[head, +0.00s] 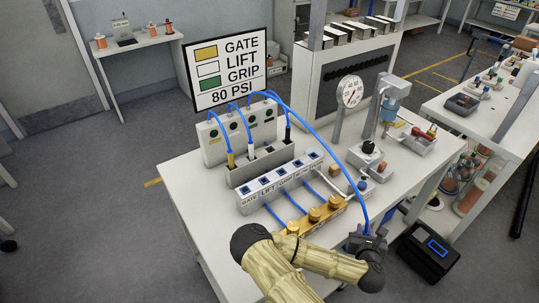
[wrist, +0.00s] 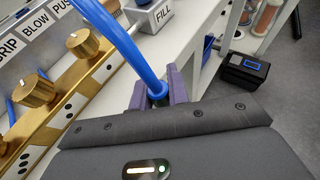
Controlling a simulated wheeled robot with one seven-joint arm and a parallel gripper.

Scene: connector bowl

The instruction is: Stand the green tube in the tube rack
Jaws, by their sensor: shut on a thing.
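A blue tube (head: 335,140) arcs from the back panel over the table to my gripper (head: 370,240). In the wrist view the blue tube (wrist: 115,35) runs down between the purple fingers of my gripper (wrist: 158,90), which are shut on its end. A little dark green shows at that end; most of it is hidden. The grey tube rack (head: 262,169) stands in front of the panel, left of my gripper and apart from it. Other blue tubes stand there, one with a yellow end (head: 230,160), one with a white end (head: 250,152) and one with a dark end (head: 288,135).
A labelled socket block (head: 280,185) and a brass knob bar (head: 315,217) lie between the rack and my gripper. A sign (head: 228,68) reads GATE, LIFT, GRIP, 80 PSI. The table's left part is clear.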

